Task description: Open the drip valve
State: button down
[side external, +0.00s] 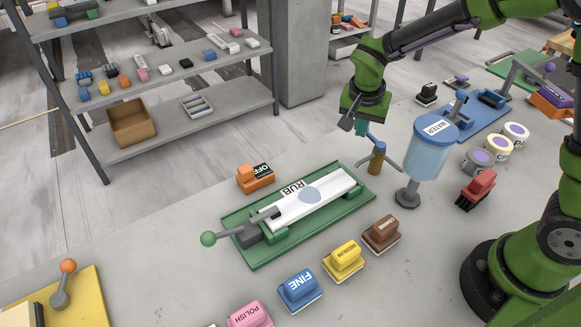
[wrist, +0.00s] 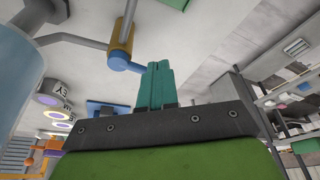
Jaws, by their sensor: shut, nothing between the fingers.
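The water tank (side external: 428,145), a light blue cylinder labelled WATER, stands on a grey foot on the slab. A pipe runs left from it to the drip valve (side external: 377,158), a brass body with a blue lever (side external: 372,139) on top. My gripper (side external: 361,127) is shut and empty, its teal fingers close by the lever. In the wrist view the fingers (wrist: 157,68) are together beside the end of the blue lever (wrist: 125,65), with the brass valve body (wrist: 123,35) behind it. I cannot tell whether they touch. The tank (wrist: 25,75) also shows there at left.
A green tray (side external: 262,252) holding a white RUB stone (side external: 310,198) lies in front of the valve. Several coloured blocks, such as the brown one (side external: 381,234), line the front. A red block (side external: 477,188) and several round pots (side external: 497,148) stand right of the tank.

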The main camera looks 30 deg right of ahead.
jog(key=shift+w+d+m, duration=0.15)
jog(key=shift+d+m, duration=0.05)
jog(key=shift+m, duration=0.4)
dwell(0.3)
jog(key=m, duration=0.2)
jog(key=d+m+g, duration=0.1)
jog(key=m, duration=0.1)
jog(key=d+m+g, duration=0.1)
jog(key=shift+w+d+m+h, duration=0.25)
jog(key=shift+w+m+h, duration=0.05)
jog(key=shift+m, duration=0.1)
jog(key=d+m, duration=0.1)
jog(key=m, duration=0.1)
jog(key=d+m+g, duration=0.1)
jog(key=m, duration=0.2)
jog(key=s+d+m+g, duration=0.1)
jog(key=m, duration=0.1)
jog(key=shift+y, duration=0.4)
jog(key=shift+s+a, duration=0.1)
jog(key=shift+s+a, duration=0.4)
jog(key=shift+a, duration=0.15)
